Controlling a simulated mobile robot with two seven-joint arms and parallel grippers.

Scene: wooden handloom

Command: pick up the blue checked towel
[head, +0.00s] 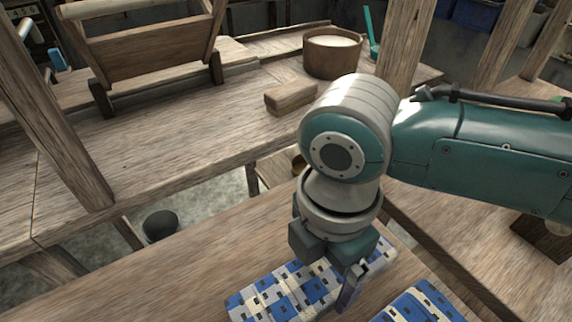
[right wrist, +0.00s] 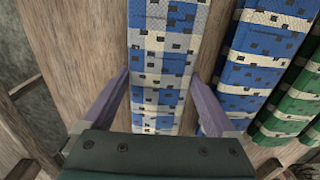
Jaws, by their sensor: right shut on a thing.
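A folded blue, white and grey checked towel (head: 268,298) lies on the wooden bench in the lower middle of the head view. In the right wrist view the towel (right wrist: 160,50) runs lengthwise between the two fingers. My right gripper (head: 354,284) points down at the towel's right part, and in the right wrist view my right gripper (right wrist: 160,78) has one finger along each long side. It is shut on this towel, which appears still at bench level. The gripper hides part of the towel in the head view. My left gripper is not in view.
A second blue checked towel (head: 425,302) lies just right of the held one. Green checked cloth (right wrist: 298,105) lies beyond it in the right wrist view. A brush-like block (head: 290,96) and a round wooden tub (head: 333,54) stand farther back. The bench left of the towel is bare.

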